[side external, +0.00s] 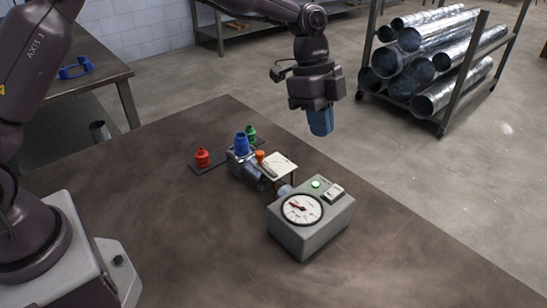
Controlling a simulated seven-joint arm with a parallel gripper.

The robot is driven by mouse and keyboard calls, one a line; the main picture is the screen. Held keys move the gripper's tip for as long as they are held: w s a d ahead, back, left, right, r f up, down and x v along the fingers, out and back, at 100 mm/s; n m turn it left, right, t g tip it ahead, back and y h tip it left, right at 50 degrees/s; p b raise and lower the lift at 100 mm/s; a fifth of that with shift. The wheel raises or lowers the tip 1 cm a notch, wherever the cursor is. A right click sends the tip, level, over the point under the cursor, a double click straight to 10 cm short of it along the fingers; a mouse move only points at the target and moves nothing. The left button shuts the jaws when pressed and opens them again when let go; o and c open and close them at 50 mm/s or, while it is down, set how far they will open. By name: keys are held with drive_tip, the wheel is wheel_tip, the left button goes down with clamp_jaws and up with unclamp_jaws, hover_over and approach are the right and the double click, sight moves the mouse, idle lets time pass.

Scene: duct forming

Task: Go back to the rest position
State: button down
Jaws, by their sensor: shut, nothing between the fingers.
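My gripper (320,122) hangs from my arm above the far right part of the table. It points down with its blue fingers together and nothing held. It is well above the tabletop, apart from every object there. My arm comes in from the upper left.
The brown table (150,230) holds a grey gauge box (312,225) with a dial and green light. Behind it are a small fixture (250,172), a white plate (280,167), and red (203,158), blue (241,143) and green (250,133) pieces. A pipe rack (447,122) stands beyond.

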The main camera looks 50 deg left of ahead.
drive_tip(key=s+a+r+n+t+y, duration=0.1)
drive_tip(key=s+a+r+n, duration=0.3)
drive_tip(key=s, duration=0.5)
drive_tip(key=s+a+r+n+t+y, duration=0.1)
drive_tip(key=s+a+r+n, duration=0.3)
drive_tip(key=s, duration=0.6)
drive_tip(key=s+a+r+n+t+y, duration=0.1)
drive_tip(key=s+a+r+n+t, duration=0.2)
drive_tip(key=s+n, duration=0.5)
drive_tip(key=shift+s+a+r+t, duration=0.3)
drive_tip(key=shift+s+a+r, duration=0.4)
drive_tip(key=shift+a, duration=0.4)
